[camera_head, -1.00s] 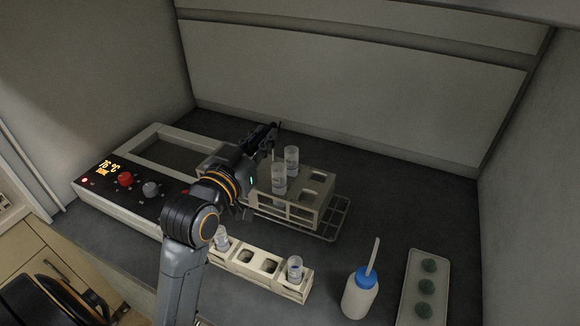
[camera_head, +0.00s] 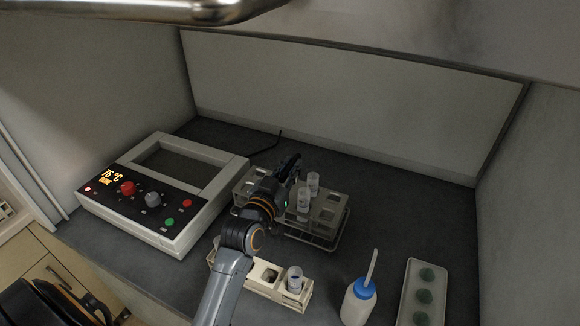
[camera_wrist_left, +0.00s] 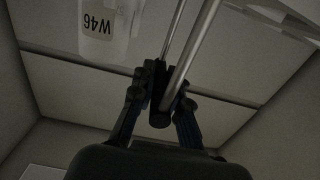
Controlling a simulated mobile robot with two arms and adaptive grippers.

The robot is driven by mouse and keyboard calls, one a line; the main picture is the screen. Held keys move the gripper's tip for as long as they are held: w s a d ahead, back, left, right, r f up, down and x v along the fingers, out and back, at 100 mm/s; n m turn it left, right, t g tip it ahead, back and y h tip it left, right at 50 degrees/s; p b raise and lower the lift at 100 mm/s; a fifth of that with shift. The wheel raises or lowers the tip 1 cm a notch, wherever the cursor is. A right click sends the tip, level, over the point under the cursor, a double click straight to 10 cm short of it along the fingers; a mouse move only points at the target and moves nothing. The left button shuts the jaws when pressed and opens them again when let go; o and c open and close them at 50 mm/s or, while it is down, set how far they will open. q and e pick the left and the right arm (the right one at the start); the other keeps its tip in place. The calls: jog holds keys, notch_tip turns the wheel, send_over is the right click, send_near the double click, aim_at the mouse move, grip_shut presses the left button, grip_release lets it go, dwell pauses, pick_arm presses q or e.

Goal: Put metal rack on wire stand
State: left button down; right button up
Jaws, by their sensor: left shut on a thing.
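The pale metal rack (camera_head: 325,214) is in the middle of the bench in the head view and holds two clear vials (camera_head: 304,200). My left gripper (camera_head: 293,163) is above the rack, shut on its thin metal handle (camera_wrist_left: 174,85), which shows between the fingers in the left wrist view. The wire stand (camera_head: 323,243) shows beneath the rack's front and right edges. I cannot tell whether the rack touches it. My arm hides part of the rack's left side. My right gripper is not in view.
A hotplate-like device (camera_head: 150,190) with a lit display stands at the left. A second low rack (camera_head: 262,275) with a vial lies in front. A blue-capped bottle (camera_head: 358,302) and a tray with green discs (camera_head: 407,290) stand at the right.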

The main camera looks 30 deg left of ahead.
pick_arm(q)
jog(key=shift+f, duration=0.1)
jog(key=c, duration=1.3)
grip_release()
jog(key=shift+f, duration=0.1)
jog(key=shift+s, duration=0.1)
jog(key=shift+s+d+b, duration=0.2)
jog(key=shift+s+b, duration=0.5)
jog(key=shift+s, duration=2.3)
jog(key=shift+s+d+b, duration=0.15)
jog(key=shift+s+b, duration=0.5)
jog(key=shift+s, duration=2.3)
